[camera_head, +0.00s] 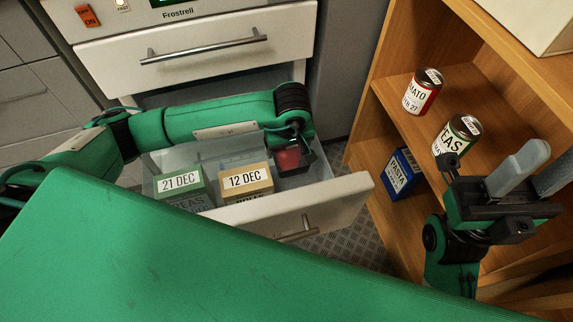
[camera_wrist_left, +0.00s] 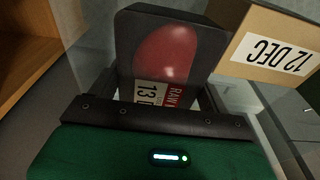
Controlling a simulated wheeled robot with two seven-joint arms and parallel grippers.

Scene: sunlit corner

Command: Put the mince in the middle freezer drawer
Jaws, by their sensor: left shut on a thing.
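The mince is a dark tray with a red, glossy window (camera_wrist_left: 168,52) and a white and red label reading "RAW" and "13 D…". My left gripper (camera_wrist_left: 165,100) is shut on its near edge. In the head view the mince (camera_head: 287,160) is at the right end of an open drawer (camera_head: 345,195), low between its walls. Whether it touches the drawer floor is hidden. The open drawer is below a closed drawer (camera_head: 195,60); whether another drawer lies below is hidden. My right gripper (camera_head: 535,170) is open and empty in front of the wooden shelf.
A green box marked "21 DEC" (camera_head: 180,183) and a brown box marked "12 DEC" (camera_head: 246,181) stand in the open drawer, left of the mince. The wooden shelf (camera_head: 393,62) holds a tomato can (camera_head: 421,93), a peas can (camera_head: 455,134) and a blue pasta box (camera_head: 402,172).

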